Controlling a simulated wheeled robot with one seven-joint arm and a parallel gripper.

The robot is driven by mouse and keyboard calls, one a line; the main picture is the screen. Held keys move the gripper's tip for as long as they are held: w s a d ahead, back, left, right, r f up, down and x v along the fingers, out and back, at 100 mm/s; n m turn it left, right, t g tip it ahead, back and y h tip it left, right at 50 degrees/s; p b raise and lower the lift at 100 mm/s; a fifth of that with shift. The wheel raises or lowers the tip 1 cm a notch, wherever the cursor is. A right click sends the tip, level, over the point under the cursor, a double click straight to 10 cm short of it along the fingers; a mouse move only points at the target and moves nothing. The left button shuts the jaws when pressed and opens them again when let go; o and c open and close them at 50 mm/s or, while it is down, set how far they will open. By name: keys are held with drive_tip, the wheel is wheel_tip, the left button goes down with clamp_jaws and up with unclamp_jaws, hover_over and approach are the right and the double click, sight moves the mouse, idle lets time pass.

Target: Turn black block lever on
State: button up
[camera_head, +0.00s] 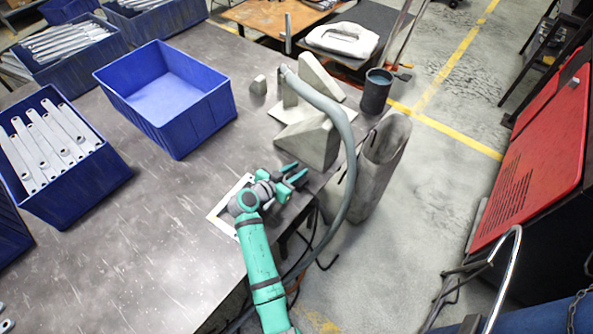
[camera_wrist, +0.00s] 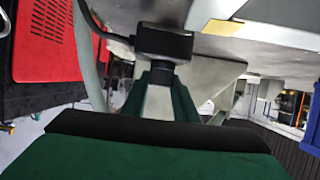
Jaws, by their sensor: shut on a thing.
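The black block (camera_wrist: 165,42) shows in the wrist view at upper middle, against the grey table edge, with a dark cable running off to the left. A short dark lever stub (camera_wrist: 161,76) comes out of it toward my gripper. My gripper (camera_wrist: 160,100) has its two green fingers on either side of the stub and is shut on it. The fingertips sit right by the block. In the head view my gripper (camera_head: 294,174) is at the table's right edge.
A grey hose (camera_head: 340,125) arches close beside my gripper. Grey concrete-like wedges (camera_head: 308,141) stand just behind it, and a hollow grey piece (camera_head: 378,172) stands to the right. An empty blue bin (camera_head: 172,100) and bins of brackets (camera_head: 62,185) are on the left. The table middle is clear.

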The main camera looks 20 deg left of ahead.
drive_tip(key=shift+s+d+f, duration=0.1)
drive_tip(key=shift+f, duration=0.1)
idle(0.3)
drive_tip(key=o, duration=1.1)
drive_tip(key=shift+c, duration=0.2)
drive_tip(key=shift+r, duration=0.1)
drive_tip(key=shift+s+a+r, duration=0.15)
drive_tip(key=shift+s+a, duration=0.05)
drive_tip(key=v, duration=1)
drive_tip(key=shift+s, duration=0.1)
